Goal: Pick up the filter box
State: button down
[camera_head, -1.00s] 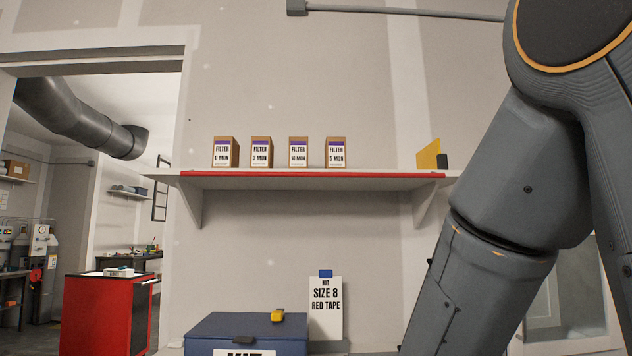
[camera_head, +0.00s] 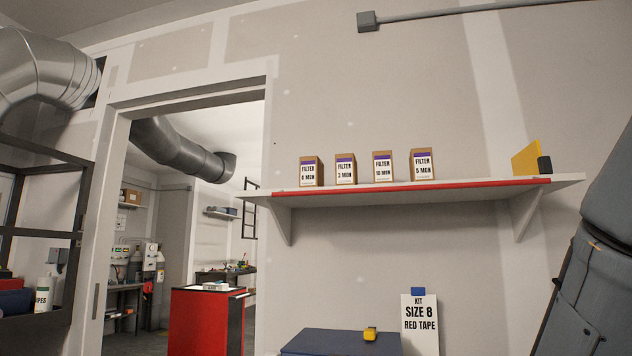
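Several filter boxes stand upright in a row on the red-edged wall shelf (camera_head: 400,190). Each is brown with a white label and a purple band. From left they are a filter box whose month figure is hard to read (camera_head: 311,172), a "3 MON" box (camera_head: 346,170), a "10 MON" box (camera_head: 383,168) and a "5 MON" box (camera_head: 422,166). My arm shows at the right edge, apart from the boxes. My gripper is not in view.
A yellow panel with a black block (camera_head: 527,160) stands at the shelf's right end. Below are a blue case (camera_head: 335,343) with a yellow item (camera_head: 370,334) on top and a "SIZE 8 RED TAPE" sign (camera_head: 419,318). A doorway and red cabinet (camera_head: 200,318) are left.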

aim_at(311, 168)
jog(key=k, duration=0.65)
jog(key=u, duration=0.8)
jog(key=i, duration=1.2)
jog(key=z, duration=0.05)
